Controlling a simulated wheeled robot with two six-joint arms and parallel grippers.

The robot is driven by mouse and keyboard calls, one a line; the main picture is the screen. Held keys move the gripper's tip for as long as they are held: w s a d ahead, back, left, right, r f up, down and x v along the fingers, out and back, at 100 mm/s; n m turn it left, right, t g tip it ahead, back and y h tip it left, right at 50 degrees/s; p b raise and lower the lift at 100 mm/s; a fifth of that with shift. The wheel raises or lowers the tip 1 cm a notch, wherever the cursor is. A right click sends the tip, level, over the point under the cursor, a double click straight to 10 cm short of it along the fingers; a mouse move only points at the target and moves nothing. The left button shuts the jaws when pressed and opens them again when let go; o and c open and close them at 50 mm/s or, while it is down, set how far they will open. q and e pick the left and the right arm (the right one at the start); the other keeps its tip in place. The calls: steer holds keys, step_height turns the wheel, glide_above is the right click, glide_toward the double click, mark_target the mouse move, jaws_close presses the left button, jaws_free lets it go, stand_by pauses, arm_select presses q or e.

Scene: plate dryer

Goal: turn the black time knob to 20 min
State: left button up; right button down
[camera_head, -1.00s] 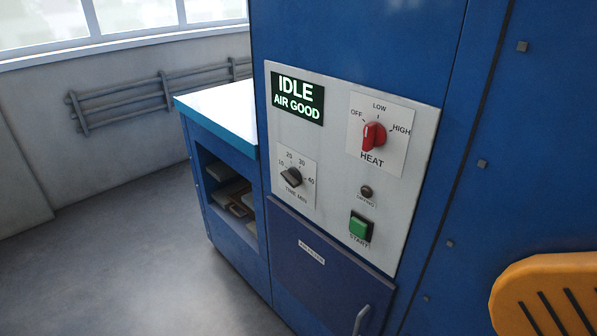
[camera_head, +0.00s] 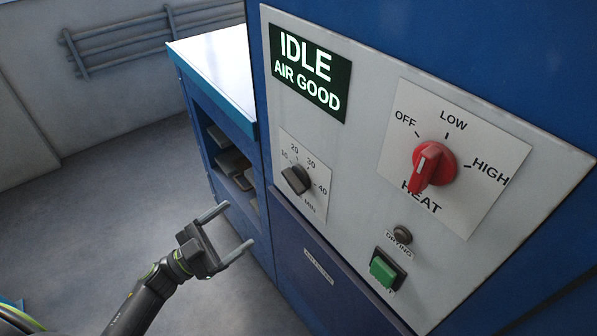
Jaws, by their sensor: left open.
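The black time knob (camera_head: 297,180) sits on a white dial plate marked 10, 20, 30 and 40, on the left of the grey control panel (camera_head: 365,225). Its pointer mark is too small to read surely; the bar seems turned toward the 10 side. My left gripper (camera_head: 235,227) comes in from the lower left. It is open and empty, with its two fingers apart, to the lower left of the knob and not touching it. My right gripper is not in view.
The display (camera_head: 308,72) reads IDLE, AIR GOOD. The red heat knob (camera_head: 432,165), a small drying lamp (camera_head: 402,235) and the green start button (camera_head: 383,270) are on the right of the panel. A blue-edged counter (camera_head: 215,75) with open shelves stands left of the panel.

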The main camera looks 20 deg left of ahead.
mark_target(292, 179)
arm_select(q)
steer(key=p+x, duration=0.5)
steer(key=x, duration=1)
steer(key=shift+w+d+r+p, duration=0.2)
steer(key=shift+w+d+p, duration=0.1)
steer(key=shift+w+d, duration=0.2)
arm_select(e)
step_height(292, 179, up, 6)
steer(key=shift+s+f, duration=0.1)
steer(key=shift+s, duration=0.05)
arm_select(q)
steer(key=shift+c, duration=0.3)
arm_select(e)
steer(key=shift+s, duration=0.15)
arm_select(q)
steer(key=c, duration=0.9)
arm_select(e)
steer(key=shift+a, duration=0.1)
